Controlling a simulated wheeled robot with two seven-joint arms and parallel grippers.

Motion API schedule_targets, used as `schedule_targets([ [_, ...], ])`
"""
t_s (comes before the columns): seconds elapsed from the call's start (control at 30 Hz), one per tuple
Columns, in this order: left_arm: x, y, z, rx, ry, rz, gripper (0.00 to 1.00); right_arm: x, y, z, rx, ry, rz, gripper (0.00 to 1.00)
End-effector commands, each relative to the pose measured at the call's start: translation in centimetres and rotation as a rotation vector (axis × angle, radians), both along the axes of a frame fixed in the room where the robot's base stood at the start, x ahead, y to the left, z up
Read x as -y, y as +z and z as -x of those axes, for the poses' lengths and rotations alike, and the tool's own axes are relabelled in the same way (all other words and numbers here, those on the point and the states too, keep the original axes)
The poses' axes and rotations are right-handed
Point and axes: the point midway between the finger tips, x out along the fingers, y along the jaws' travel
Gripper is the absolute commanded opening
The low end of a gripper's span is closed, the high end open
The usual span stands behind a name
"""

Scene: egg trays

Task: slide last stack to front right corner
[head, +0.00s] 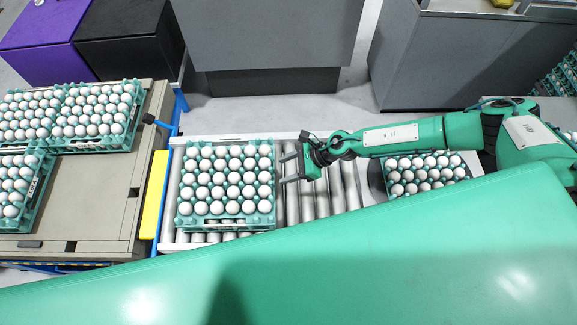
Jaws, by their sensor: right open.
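A teal egg tray stack (262,221), its top filled with white eggs, sits on a roller conveyor (322,200) in the middle of the head view. My right gripper (287,168) is just to the right of this stack, its two fingers pointing left at the stack's right side. The fingers are apart with nothing between them. I cannot tell whether the fingertips touch the tray. How many trays are in the stack is hard to see from above. My left gripper is not in view.
On the left, a beige pallet (95,205) carries more egg trays at its back and left; its front right part is bare. A yellow plate (153,195) lies between pallet and conveyor. Another egg tray shows under my right arm. Grey cabinets stand behind.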

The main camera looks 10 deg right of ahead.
Motion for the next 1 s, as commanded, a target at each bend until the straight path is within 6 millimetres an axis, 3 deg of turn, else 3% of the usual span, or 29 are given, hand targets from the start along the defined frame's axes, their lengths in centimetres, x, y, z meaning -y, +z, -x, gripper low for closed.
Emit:
schedule_targets([
  [0.03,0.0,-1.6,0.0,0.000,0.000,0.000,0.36,-0.1,-1.6,0.0,0.000,0.000,0.000,0.55],
  [0.6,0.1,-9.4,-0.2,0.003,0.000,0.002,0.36,-0.6,-10.3,-0.1,-0.001,-0.002,-0.001,0.55],
  [0.77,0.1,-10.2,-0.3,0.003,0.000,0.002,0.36,-0.6,-11.3,-0.2,0.000,-0.001,-0.001,0.55],
  [1.0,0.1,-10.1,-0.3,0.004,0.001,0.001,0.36,-0.6,-11.3,-0.2,0.001,-0.001,-0.001,0.55],
])
